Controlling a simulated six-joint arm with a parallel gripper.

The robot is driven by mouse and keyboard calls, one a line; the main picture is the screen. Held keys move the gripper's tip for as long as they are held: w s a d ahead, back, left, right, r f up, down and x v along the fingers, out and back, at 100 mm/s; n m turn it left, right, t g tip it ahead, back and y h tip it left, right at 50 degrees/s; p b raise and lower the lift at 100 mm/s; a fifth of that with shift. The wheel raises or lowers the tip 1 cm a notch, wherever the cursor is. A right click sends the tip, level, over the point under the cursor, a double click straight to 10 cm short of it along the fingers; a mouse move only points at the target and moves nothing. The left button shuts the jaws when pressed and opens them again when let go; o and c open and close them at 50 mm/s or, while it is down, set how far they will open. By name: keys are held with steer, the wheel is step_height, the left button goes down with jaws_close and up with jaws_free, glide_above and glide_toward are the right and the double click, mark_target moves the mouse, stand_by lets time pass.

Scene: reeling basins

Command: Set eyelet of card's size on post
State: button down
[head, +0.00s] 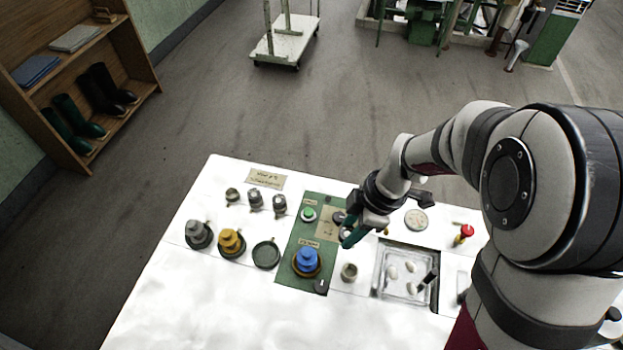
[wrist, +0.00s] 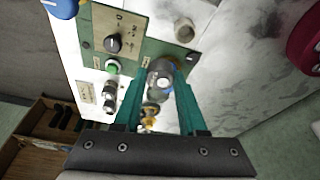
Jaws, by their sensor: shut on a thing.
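My gripper (head: 350,238), with teal fingers, is above the table beside the green panel (head: 290,272). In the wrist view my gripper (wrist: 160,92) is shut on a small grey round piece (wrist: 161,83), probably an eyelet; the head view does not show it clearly. Three small metal pieces (head: 254,198) stand in a row at the back left. A tan card (head: 265,178) lies behind them; its print is too small to read. Another tan plate (head: 328,232) is on the panel. I cannot tell which part is the post.
Grey (head: 198,234) and yellow (head: 231,241) stepped pieces and a dark dish (head: 266,253) are left. A grey cup (head: 349,271) and a basin (head: 387,287) are right. The front left table is clear.

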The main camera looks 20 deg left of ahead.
steer(key=shift+s+d+f, duration=0.35)
steer(key=shift+s+f, duration=0.2)
steer(key=shift+f, duration=0.25)
steer(key=shift+s+d+f, duration=0.4)
steer(key=shift+s+f, duration=0.2)
steer(key=shift+f, duration=0.15)
steer(key=shift+s+d+f, duration=0.35)
steer(key=shift+s+f, duration=0.2)
steer(key=shift+f, duration=0.25)
steer(key=shift+f, duration=0.15)
steer(key=shift+f, duration=0.45)
steer(key=shift+f, duration=0.45)
steer(key=shift+f, duration=0.25)
